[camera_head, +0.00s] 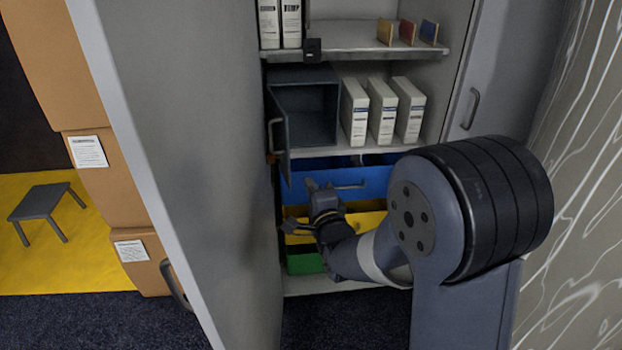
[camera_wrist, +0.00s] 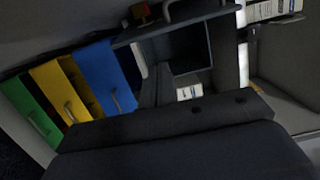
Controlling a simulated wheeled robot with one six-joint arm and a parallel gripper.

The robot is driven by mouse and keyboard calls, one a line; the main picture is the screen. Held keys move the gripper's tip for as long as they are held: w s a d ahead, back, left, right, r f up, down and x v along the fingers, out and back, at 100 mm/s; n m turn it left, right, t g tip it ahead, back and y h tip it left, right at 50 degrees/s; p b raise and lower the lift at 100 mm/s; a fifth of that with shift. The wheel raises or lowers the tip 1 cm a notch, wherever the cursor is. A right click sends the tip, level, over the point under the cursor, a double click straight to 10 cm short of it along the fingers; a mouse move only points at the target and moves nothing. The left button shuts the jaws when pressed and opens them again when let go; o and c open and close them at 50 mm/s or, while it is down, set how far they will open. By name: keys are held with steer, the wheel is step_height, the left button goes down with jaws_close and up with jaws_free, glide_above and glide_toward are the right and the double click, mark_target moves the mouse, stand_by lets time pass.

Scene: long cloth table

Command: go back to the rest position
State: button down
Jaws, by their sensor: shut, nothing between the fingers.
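My gripper (camera_head: 312,190) is in front of the lower part of an open grey cabinet, near the blue drawer (camera_head: 365,182). The yellow drawer (camera_head: 364,222) and the green drawer (camera_head: 304,262) are below and partly hidden by my arm. In the wrist view the fingers (camera_wrist: 158,82) are together and empty, with a small grey open compartment (camera_wrist: 194,42) behind them. The blue, yellow and green drawers show at the left of the wrist view.
The large cabinet door (camera_head: 200,150) stands open close on the left; another door (camera_head: 490,75) is at the right. The small compartment's door (camera_head: 281,135) is swung open above my gripper. White binders (camera_head: 383,112) stand on the shelf. Cardboard boxes (camera_head: 105,185) are beyond the left door.

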steer(key=shift+s, duration=0.45)
